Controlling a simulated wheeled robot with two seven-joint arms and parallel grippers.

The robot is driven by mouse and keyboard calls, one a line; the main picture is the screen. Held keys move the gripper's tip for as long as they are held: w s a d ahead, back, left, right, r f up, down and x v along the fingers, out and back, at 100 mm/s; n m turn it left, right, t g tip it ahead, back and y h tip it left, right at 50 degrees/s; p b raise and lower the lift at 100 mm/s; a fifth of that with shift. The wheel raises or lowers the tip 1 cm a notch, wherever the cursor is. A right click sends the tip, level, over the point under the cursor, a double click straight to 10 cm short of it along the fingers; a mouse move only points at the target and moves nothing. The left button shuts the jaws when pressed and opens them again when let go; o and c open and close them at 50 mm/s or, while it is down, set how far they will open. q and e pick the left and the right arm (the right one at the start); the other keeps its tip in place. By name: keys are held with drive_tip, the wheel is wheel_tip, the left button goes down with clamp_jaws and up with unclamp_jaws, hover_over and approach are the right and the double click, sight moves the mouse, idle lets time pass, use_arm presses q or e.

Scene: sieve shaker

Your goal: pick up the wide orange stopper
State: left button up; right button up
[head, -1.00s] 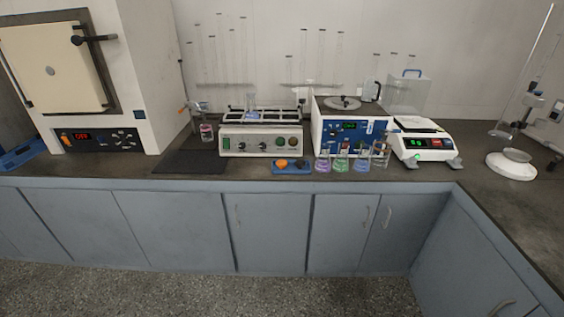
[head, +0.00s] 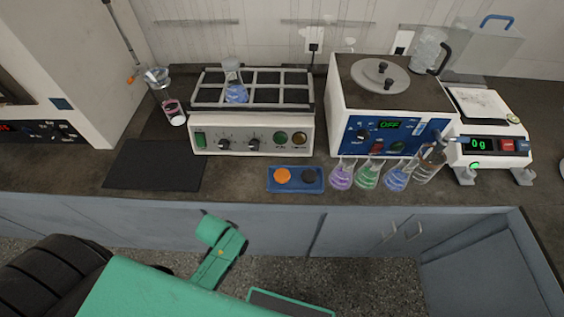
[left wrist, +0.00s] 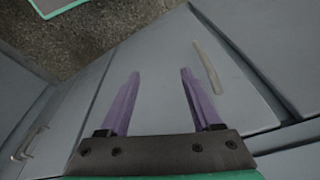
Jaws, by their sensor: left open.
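The wide orange stopper (head: 282,175) sits in the left part of a small blue tray (head: 296,189) near the front edge of the counter. A dark stopper (head: 309,174) sits beside it on the right in the same tray. My left gripper (left wrist: 157,75) shows in the left wrist view with its two purple fingers apart and nothing between them. Grey cabinet doors lie beyond the fingers; the stopper is not in that view. In the head view I cannot make out the left gripper's fingers. My right gripper is not in view.
Several flasks with coloured liquid, one of them purple (head: 342,176), stand right of the tray. A shaker (head: 255,136) stands behind it, a blue-fronted bath (head: 390,136) and a balance (head: 490,145) to the right. A dark mat (head: 154,165) lies left.

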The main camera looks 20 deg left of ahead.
use_arm(q)
wheel_tip(320, 180, up, 15)
drive_tip(key=w+d+p, duration=0.1)
drive_tip(key=w+p, duration=0.1)
drive_tip(key=m+h+p, duration=0.2)
drive_tip(key=m, duration=0.6)
approach(281, 175)
drive_tip(key=shift+g, duration=0.4)
drive_tip(key=p+x, duration=0.1)
drive_tip(key=x, duration=0.4)
drive_tip(key=p+x, duration=0.1)
drive_tip(key=x, duration=0.2)
drive_tip(key=shift+w+f+p, duration=0.1)
drive_tip(key=shift+w+p, duration=0.2)
drive_tip(key=shift+w, duration=0.1)
drive_tip(key=shift+w+d+f, duration=0.15)
drive_tip(key=shift+d+f, duration=0.05)
drive_tip(key=shift+f, duration=0.3)
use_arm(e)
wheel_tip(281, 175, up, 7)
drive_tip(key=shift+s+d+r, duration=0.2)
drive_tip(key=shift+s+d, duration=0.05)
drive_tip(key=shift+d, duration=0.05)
use_arm(q)
drive_tip(key=c, duration=1)
drive_tip(key=shift+r, duration=0.1)
